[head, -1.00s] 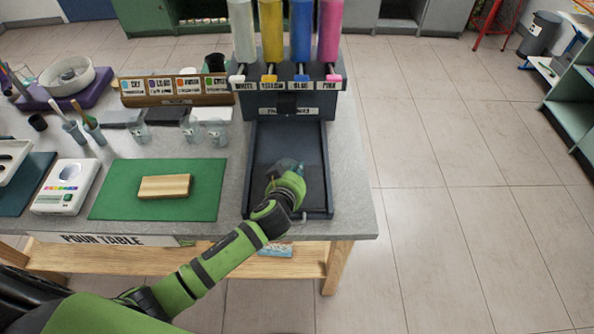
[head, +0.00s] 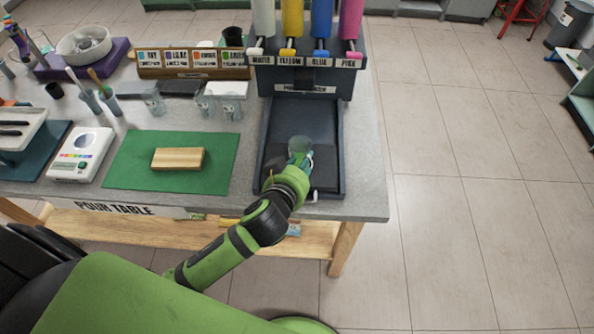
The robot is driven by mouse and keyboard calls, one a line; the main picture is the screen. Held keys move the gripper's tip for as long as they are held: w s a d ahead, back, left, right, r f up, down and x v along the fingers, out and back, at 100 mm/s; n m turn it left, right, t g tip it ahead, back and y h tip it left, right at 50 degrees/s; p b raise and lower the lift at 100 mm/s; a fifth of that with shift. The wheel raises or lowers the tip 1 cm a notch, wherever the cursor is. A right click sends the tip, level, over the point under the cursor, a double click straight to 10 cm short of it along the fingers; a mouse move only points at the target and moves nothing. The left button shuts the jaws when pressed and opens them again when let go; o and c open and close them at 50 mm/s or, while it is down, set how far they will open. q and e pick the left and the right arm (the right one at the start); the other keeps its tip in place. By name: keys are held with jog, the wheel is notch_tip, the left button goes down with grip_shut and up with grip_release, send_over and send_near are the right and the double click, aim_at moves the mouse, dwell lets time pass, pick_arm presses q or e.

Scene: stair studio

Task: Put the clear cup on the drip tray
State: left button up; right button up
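The clear cup (head: 299,145) looks upright over the middle of the dark drip tray (head: 334,180) under the dispenser. Whether its base touches the tray is hidden. My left gripper (head: 299,160), on the green arm reaching up from the lower left, is at the near side of the cup. The fingers are small and partly hidden by the wrist, so I cannot tell whether they grip the cup. My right gripper is not in view.
The dispenser (head: 307,80) with white, yellow, blue and pink tubes stands behind the tray. A green mat (head: 217,170) with a wooden block (head: 178,159) lies to the left. Several other clear cups (head: 204,108) stand behind the mat. The table's right edge is close to the tray.

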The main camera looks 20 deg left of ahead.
pick_arm(q)
jog(key=shift+v, duration=1.75)
